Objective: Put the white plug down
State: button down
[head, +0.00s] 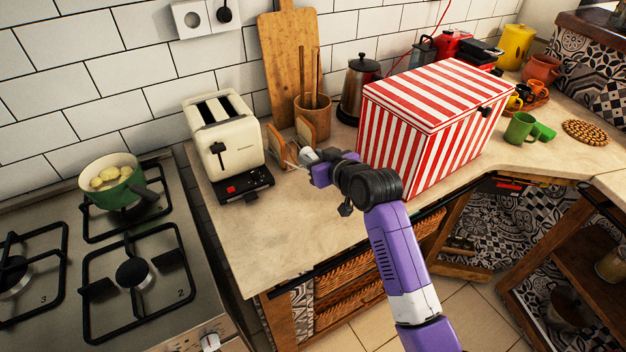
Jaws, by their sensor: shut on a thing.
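My gripper (291,163) is at the end of my purple and white arm, low over the counter between the toaster and the striped box. It points left, towards the bread slices, and is shut. The white plug it holds is too small and too hidden by the hand to make out clearly. I cannot tell whether the plug touches the counter (290,225), whose beige top is bare in front of the toaster.
A cream toaster (222,142) stands left of my gripper, and a red-and-white striped box (432,125) right of it. Bread slices (306,130) stand just behind. A stove with a green pot (113,188) is at left. The counter's front left is free.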

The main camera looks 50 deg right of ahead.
aim_at(314, 190)
notch_tip(314, 190, down, 8)
jog(key=shift+r, duration=0.1)
dwell(0.4)
jog(key=shift+f+b, duration=0.35)
jog(key=shift+s+f, duration=0.1)
jog(key=shift+f, duration=0.2)
